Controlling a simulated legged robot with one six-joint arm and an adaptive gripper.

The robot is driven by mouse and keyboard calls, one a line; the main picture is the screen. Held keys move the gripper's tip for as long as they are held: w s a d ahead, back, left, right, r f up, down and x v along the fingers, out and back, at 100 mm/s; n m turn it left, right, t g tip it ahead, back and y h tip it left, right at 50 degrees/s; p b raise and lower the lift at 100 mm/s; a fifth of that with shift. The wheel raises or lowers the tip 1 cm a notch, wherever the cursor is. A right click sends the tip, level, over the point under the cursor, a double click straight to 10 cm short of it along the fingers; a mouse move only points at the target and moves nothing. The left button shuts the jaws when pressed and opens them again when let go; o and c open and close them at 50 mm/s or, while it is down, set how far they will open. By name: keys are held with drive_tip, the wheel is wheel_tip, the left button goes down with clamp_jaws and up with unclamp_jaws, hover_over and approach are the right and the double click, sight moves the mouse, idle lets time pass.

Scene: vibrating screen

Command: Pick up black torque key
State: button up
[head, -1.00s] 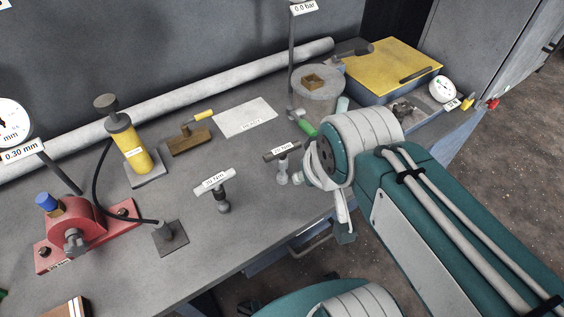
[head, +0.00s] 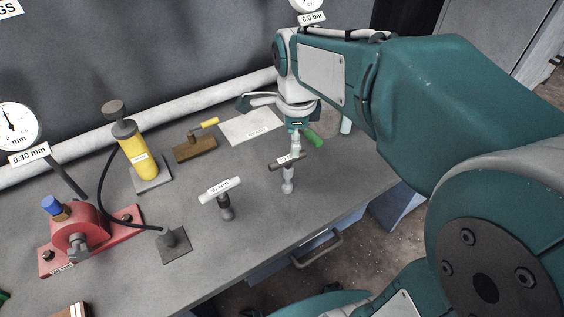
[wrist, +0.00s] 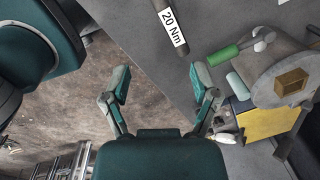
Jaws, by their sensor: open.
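The black torque key (head: 277,167) is a T-shaped tool with a dark crossbar, a light stem and a "20 Nm" label. It stands upright near the bench's front edge in the head view, with part of its label hidden behind the end of my arm. In the wrist view its dark bar and label (wrist: 172,28) show at the top edge, the rest cut off. My gripper (wrist: 162,81) is open and empty, with its two fingers spread below the bar in the picture. The key is beyond the fingertips and not between them.
A similar key with a pale bar (head: 220,191) stands to the left. A green-handled tool (wrist: 228,53) lies close by on the right in the wrist view. A red clamp device (head: 90,238), a yellow cylinder (head: 133,155) and a paper sheet (head: 252,127) are on the bench.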

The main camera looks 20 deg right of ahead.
sight(288, 167)
drive_tip(key=m, duration=0.1)
drive_tip(key=w+f+m, duration=0.1)
drive_tip(key=w+m, duration=0.1)
drive_tip(key=shift+w+f+m+g, duration=0.25)
drive_tip(key=shift+m+g, duration=0.15)
drive_tip(key=shift+f, duration=0.2)
wheel_tip(288, 167, down, 10)
drive_tip(key=shift+a+f, duration=0.1)
drive_tip(key=shift+f, duration=0.15)
drive_tip(key=shift+c, duration=0.3)
drive_tip(key=shift+s, duration=0.1)
clamp_jaws()
